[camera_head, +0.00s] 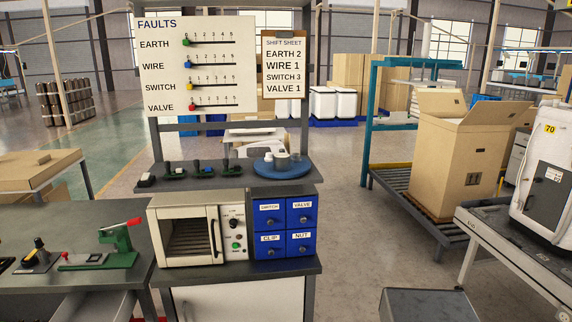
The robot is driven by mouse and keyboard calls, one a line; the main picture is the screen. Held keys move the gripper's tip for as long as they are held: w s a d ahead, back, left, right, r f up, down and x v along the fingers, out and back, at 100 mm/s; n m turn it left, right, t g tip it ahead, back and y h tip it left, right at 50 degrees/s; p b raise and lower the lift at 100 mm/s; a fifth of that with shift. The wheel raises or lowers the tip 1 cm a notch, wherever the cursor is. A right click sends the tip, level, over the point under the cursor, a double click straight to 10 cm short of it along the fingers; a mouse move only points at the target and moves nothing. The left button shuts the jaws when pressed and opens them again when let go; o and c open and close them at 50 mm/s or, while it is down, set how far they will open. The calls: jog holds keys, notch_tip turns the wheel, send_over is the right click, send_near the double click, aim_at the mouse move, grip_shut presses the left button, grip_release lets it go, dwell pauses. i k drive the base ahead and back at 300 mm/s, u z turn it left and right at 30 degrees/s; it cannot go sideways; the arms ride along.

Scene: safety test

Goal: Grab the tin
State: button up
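I cannot make out a tin for sure. A round blue turntable or tray (283,170) sits at the right end of the grey shelf, and a few small whitish and grey items (281,160) stand on it. One looks like a short cylinder, but they are too small to tell whether any is a tin. My gripper is not in view.
Below the shelf (170,184) stand a cream oven (185,236) with its door shut and closed blue drawers (270,216). A green clamp tool (122,248) is on the left bench. A large open carton (455,160) stands on rollers at right. Floor between is clear.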

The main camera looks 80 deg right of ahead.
aim_at(281, 160)
jog(key=u, duration=0.2)
jog(key=k, duration=0.95)
jog(key=u, duration=0.1)
